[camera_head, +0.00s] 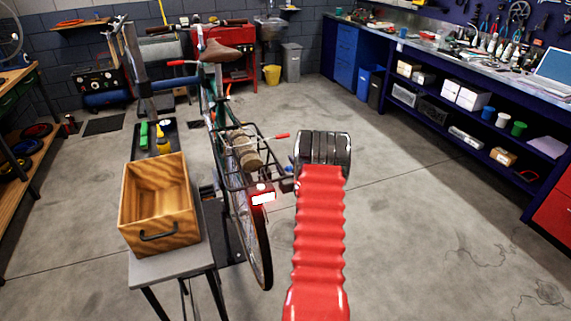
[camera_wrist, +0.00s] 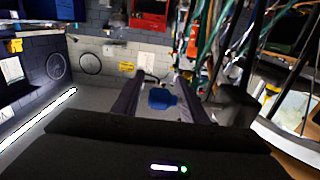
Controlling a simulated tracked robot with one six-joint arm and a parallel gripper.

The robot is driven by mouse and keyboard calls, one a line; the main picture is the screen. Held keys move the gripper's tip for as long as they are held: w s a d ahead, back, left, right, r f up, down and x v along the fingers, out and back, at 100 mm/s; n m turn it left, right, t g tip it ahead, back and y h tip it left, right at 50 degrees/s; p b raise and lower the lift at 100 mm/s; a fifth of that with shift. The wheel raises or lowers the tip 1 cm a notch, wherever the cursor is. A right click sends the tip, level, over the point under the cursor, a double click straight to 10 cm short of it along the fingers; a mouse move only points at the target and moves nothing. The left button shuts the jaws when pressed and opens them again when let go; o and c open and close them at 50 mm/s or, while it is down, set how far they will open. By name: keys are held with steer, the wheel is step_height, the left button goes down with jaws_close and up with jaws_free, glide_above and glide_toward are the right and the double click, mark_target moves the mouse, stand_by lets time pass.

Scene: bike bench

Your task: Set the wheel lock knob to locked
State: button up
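A blue knob-like piece (camera_wrist: 162,98), which looks like the wheel lock knob, shows between the fingers of my gripper (camera_wrist: 160,100) in the wrist view. The two dark fingers are apart, with a gap on each side of the blue piece. I cannot tell how far beyond the fingertips it lies, nor its setting. In the head view the bicycle (camera_head: 221,50) stands with its rear wheel (camera_head: 262,245) toward me, and my red arm reaches just to its right.
A wooden box (camera_head: 158,205) sits on a small grey table (camera_head: 170,266) left of the rear wheel. A black tray (camera_head: 170,128) with tools lies behind the box. A workbench with shelves (camera_head: 450,95) lines the right wall. The floor between bicycle and workbench is clear.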

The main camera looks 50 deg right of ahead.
steer(key=shift+c, duration=0.3)
steer(key=shift+s, duration=0.1)
steer(key=c, duration=0.9)
steer(key=shift+d, duration=0.1)
jaws_close()
steer(key=shift+s, duration=0.1)
